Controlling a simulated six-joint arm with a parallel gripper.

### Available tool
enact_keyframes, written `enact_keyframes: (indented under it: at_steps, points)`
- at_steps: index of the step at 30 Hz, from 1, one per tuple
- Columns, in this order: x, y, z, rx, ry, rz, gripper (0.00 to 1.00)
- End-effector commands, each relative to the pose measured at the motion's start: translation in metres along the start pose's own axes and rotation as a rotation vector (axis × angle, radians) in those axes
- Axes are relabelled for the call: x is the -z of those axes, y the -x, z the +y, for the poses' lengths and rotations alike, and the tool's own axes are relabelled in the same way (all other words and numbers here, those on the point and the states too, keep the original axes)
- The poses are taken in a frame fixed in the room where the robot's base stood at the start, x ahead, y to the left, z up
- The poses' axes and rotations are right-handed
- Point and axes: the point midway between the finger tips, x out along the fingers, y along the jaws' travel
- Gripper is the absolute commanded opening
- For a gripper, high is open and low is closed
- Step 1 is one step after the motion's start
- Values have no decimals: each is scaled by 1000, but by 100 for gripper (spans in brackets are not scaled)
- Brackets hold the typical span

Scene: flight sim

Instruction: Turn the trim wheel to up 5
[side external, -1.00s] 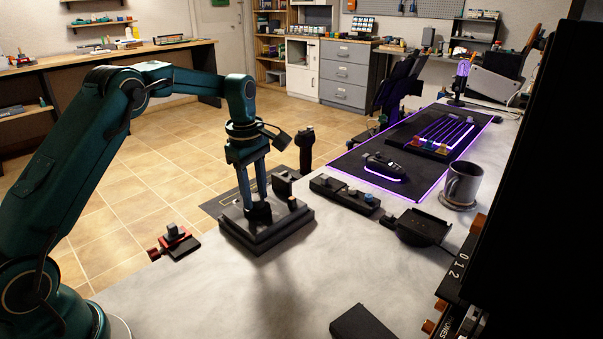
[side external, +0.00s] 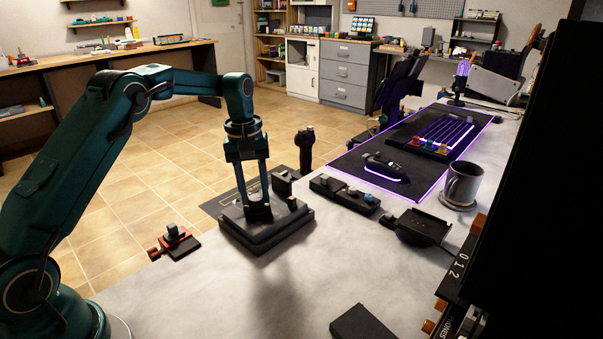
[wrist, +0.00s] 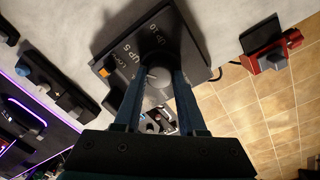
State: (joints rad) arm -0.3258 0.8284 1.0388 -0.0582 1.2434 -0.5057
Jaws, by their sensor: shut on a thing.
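The trim unit is a black stepped box (side external: 268,236) on the near part of the desk. In the wrist view its panel (wrist: 172,38) carries white labels, with "UP 10" and "UP 5" readable and a third partly hidden. The dark trim wheel (wrist: 157,80) has a short white mark pointing roughly toward the "UP 5" side; I cannot tell its exact alignment. My gripper (side external: 258,216) points down on the box. In the wrist view its two blue fingers (wrist: 156,84) stand on either side of the wheel, shut on it. In the side view the fingers mostly hide the wheel.
A red and black clamp-like unit (side external: 175,243) stands left of the box. A black joystick (side external: 305,150) stands behind it. A switch panel (side external: 344,194), a black cradle (side external: 416,226) and a mug (side external: 462,186) are to the right.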

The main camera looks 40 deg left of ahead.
Motion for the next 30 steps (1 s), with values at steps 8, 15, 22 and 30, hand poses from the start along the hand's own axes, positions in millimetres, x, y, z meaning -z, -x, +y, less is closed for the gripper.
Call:
enact_keyframes:
  at_steps: [8,15,22,30]
  points:
    - [0,0,0,-1,-117,-7,0]
    - [0,0,0,-1,-152,-9,0]
    - [0,0,0,-1,-154,-9,0]
    - [0,0,0,-1,-154,-9,71]
